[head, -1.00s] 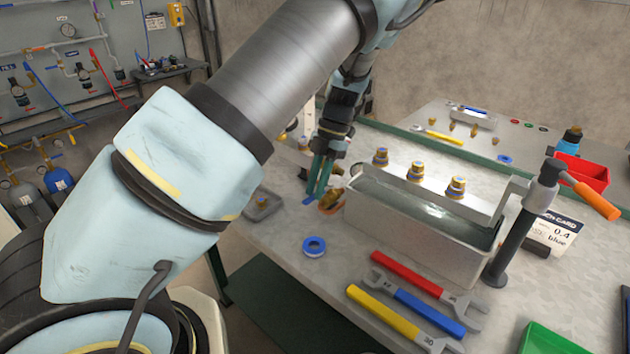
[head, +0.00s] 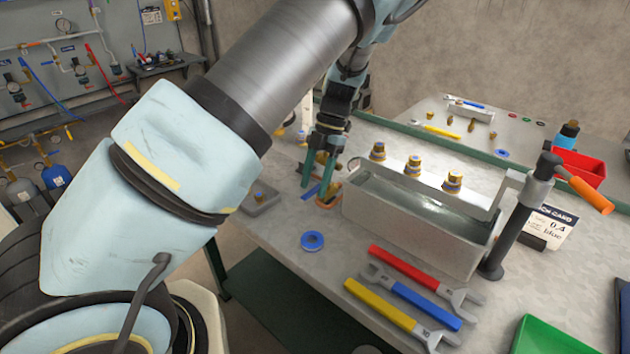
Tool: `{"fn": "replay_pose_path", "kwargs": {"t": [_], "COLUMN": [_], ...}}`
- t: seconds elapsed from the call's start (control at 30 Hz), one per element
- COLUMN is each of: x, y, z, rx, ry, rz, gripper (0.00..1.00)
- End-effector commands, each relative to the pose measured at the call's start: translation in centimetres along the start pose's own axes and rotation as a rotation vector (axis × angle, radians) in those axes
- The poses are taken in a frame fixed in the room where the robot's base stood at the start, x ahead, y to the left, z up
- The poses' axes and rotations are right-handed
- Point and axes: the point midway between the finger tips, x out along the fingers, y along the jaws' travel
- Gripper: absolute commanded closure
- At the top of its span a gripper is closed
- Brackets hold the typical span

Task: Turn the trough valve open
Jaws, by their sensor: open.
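The metal water trough (head: 405,222) stands on the workbench, with several brass fittings along its back rail. At its left end is a small brass and orange part (head: 328,194), which looks like the trough valve. Its handle position is too small to tell. My gripper (head: 318,184) points down at the trough's left end, with its two teal fingers apart. The fingertips are close to the brass and orange part. I cannot tell whether they touch it or stand around it.
A black post with an orange handle (head: 590,194) stands at the trough's right end. Red, blue and yellow wrenches (head: 410,295) and a blue tape roll (head: 312,241) lie in front. A green tray (head: 552,338) is at front right, a red bin (head: 578,168) at back right.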

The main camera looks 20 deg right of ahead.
Motion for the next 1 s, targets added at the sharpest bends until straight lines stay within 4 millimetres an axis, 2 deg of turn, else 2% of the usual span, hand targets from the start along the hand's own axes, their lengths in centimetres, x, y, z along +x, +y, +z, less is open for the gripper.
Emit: {"fn": "replay_pose_path", "kwargs": {"t": [0.27, 0.37, 0.7, 0.83, 1.0], "x": [-0.5, -1.7, -8.2, -9.8, -10.7], "y": [0.0, 0.1, 0.0, 0.0, 0.0], "z": [0.1, 0.2, 0.2, 0.1, 0.0], "rx": [0.001, 0.000, 0.001, 0.001, -0.001], "ry": [-0.003, -0.004, -0.004, -0.002, 0.000], "rz": [0.001, 0.002, 0.002, 0.001, 0.000], "gripper": [0.49, 0.49, 0.49, 0.49, 0.49]}}
